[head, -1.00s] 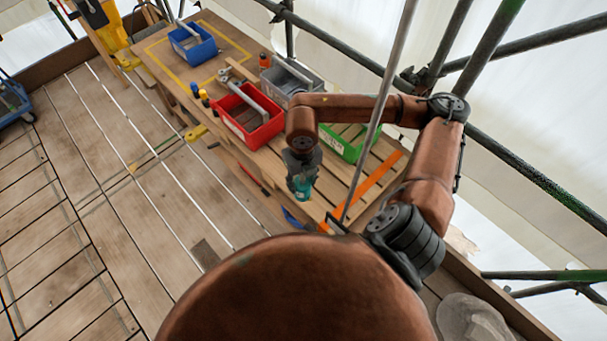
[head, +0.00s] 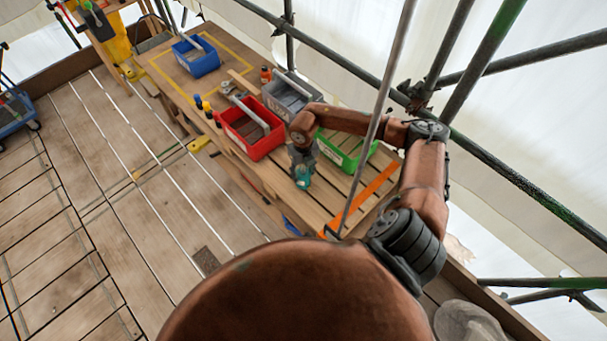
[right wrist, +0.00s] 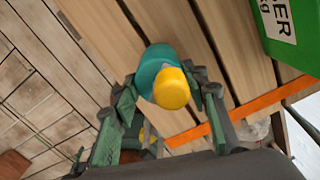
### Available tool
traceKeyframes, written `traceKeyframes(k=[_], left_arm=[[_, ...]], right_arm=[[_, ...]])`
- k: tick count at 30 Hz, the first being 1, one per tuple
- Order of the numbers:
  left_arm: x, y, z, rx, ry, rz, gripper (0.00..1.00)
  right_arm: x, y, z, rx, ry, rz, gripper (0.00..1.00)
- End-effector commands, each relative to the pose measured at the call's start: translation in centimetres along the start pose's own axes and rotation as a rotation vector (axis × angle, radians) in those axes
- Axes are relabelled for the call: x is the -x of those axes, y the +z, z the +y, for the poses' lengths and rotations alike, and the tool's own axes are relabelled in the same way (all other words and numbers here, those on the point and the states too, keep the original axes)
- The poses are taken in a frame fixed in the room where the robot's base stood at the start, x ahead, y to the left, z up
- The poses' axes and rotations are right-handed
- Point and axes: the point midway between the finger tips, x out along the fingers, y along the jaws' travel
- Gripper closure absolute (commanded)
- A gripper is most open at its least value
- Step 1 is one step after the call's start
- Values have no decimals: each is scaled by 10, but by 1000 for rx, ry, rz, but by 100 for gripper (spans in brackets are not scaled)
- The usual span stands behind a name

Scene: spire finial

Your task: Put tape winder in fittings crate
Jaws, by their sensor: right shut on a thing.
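The tape winder, a rounded teal thing with a yellow round cap, is between the fingers of my right gripper in the right wrist view (right wrist: 160,66). In the head view its teal body (head: 304,182) hangs below my right gripper (head: 302,172), over the bench, left of the green crate. My right gripper is shut on it. Open-topped crates with handles stand on the bench: red (head: 232,138), grey (head: 272,100), green (head: 343,164) and blue (head: 203,65). I cannot read which one is the fittings crate; the green one's label ends in "BER". My left gripper is not in view.
The wooden bench (head: 365,206) has an orange stripe near its right end. Small bottles (head: 202,104) stand left of the red crate. A grey scaffold pole (head: 375,125) crosses in front of my right arm. Bare slats lie around the green crate.

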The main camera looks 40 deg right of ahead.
Motion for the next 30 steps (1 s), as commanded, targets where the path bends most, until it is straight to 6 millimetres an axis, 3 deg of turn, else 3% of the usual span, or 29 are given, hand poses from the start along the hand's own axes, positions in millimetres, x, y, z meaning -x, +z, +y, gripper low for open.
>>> traceKeyframes(k=[5, 18, 19, 26, 30], left_arm=[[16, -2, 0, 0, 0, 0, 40], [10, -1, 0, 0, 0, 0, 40], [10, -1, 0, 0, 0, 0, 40], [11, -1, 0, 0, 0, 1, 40], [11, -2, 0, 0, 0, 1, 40]], right_arm=[[-17, -2, 1, 0, 1, 3, 91], [-26, -2, 1, 1, 1, 2, 91], [-27, -2, 1, 1, 0, 2, 58], [-25, -2, 1, 1, 1, 2, 42], [-25, -2, 1, 1, 1, 2, 42]])
